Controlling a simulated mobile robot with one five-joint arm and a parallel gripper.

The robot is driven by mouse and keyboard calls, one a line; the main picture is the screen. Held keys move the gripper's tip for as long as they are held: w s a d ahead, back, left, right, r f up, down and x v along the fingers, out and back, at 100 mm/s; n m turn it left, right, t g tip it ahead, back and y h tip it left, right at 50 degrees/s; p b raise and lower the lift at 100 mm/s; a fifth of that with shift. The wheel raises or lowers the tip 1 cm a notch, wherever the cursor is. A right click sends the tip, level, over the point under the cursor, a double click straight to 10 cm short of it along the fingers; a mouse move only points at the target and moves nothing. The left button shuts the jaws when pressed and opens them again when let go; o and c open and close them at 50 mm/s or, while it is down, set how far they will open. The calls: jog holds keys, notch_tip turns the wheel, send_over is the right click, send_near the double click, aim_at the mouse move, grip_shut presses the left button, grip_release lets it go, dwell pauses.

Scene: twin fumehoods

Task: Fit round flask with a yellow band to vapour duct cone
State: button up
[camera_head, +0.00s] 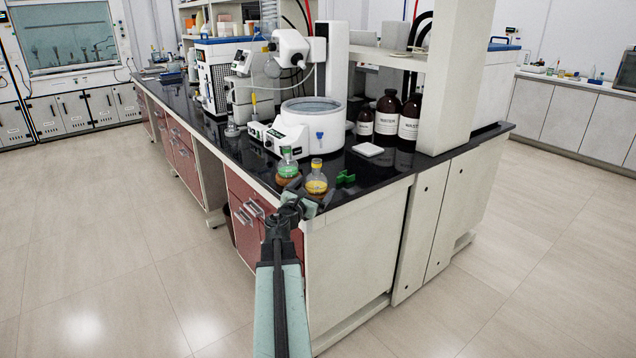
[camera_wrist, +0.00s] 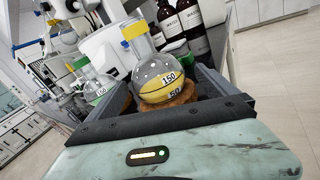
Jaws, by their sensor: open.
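The round flask with a yellow band (camera_head: 316,183) sits upright on a brown cork ring near the bench's front corner. In the wrist view, the flask (camera_wrist: 160,78) has yellow contents and stands between the two fingers of my gripper (camera_head: 304,199). My gripper is open, with a finger on each side of the flask; I cannot tell whether either touches it. The rotary evaporator (camera_head: 291,46) stands behind, with its white head above the round heating bath (camera_head: 313,112). Its vapour duct cone is too small to make out.
A green clip (camera_head: 345,177) lies right of the yellow-band flask.

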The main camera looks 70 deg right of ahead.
aim_at(317, 183)
jog(key=d, duration=0.3)
jog(key=c, duration=1.7)
notch_tip(317, 183, up, 10)
jog(key=p, duration=1)
